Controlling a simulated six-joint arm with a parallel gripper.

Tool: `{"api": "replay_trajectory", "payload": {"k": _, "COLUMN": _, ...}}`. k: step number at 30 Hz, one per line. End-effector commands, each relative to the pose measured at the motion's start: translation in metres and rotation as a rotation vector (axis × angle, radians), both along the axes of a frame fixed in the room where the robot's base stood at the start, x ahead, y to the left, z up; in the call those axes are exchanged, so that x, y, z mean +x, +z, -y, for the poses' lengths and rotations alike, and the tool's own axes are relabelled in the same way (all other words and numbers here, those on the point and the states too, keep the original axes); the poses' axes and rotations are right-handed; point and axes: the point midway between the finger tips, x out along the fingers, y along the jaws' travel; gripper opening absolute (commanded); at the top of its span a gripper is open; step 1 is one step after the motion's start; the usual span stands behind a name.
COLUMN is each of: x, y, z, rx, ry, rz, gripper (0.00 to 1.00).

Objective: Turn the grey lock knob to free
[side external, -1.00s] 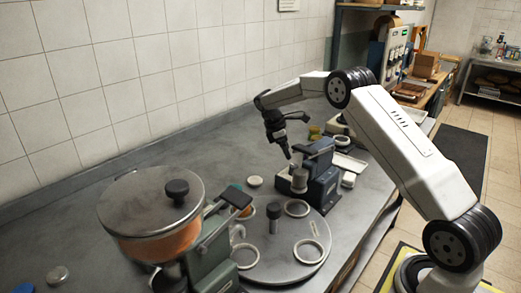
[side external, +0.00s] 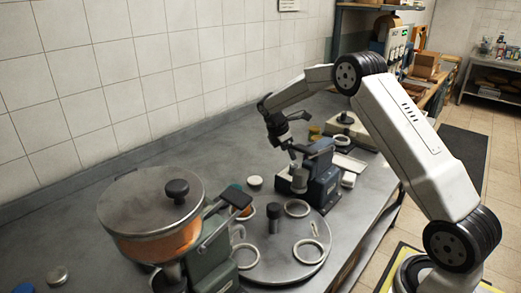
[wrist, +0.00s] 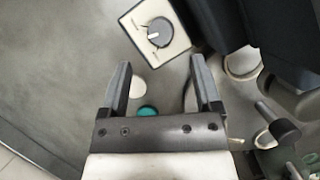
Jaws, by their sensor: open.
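The grey lock knob (wrist: 159,32) is a round dial with a white pointer line, set on a pale square plate with small dark markings near the top of the wrist view. The markings are too small to read. My gripper (wrist: 160,72) is open and empty, its two dark fingers pointing toward the knob. The knob lies beyond the fingertips, roughly centred between them, and is not touched. In the side external view my gripper (side external: 291,154) hangs beside the dark blue-grey machine (side external: 318,175); I cannot make out the knob there.
A round turntable (side external: 285,262) with several white rings stands in front of the machine. A lidded hopper (side external: 150,205) is at the left. A white disc (wrist: 138,88) and a teal disc (wrist: 148,112) show between my fingers. Bare counter (wrist: 60,70) lies left of the knob plate.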

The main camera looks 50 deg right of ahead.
Motion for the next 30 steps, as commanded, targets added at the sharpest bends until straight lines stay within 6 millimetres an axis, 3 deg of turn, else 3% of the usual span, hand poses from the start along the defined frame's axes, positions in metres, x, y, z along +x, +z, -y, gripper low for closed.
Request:
{"api": "replay_trajectory", "payload": {"k": 8, "x": -0.002, "y": -0.011, "z": 0.004, "rx": 0.001, "ry": -0.003, "rz": -0.002, "gripper": 0.81}}
{"api": "replay_trajectory", "payload": {"k": 21, "x": -0.011, "y": -0.058, "z": 0.021, "rx": 0.0, "ry": -0.004, "rz": -0.003, "gripper": 0.81}}
{"api": "replay_trajectory", "payload": {"k": 30, "x": -0.014, "y": -0.072, "z": 0.027, "rx": 0.0, "ry": -0.004, "rz": 0.0, "gripper": 0.81}}
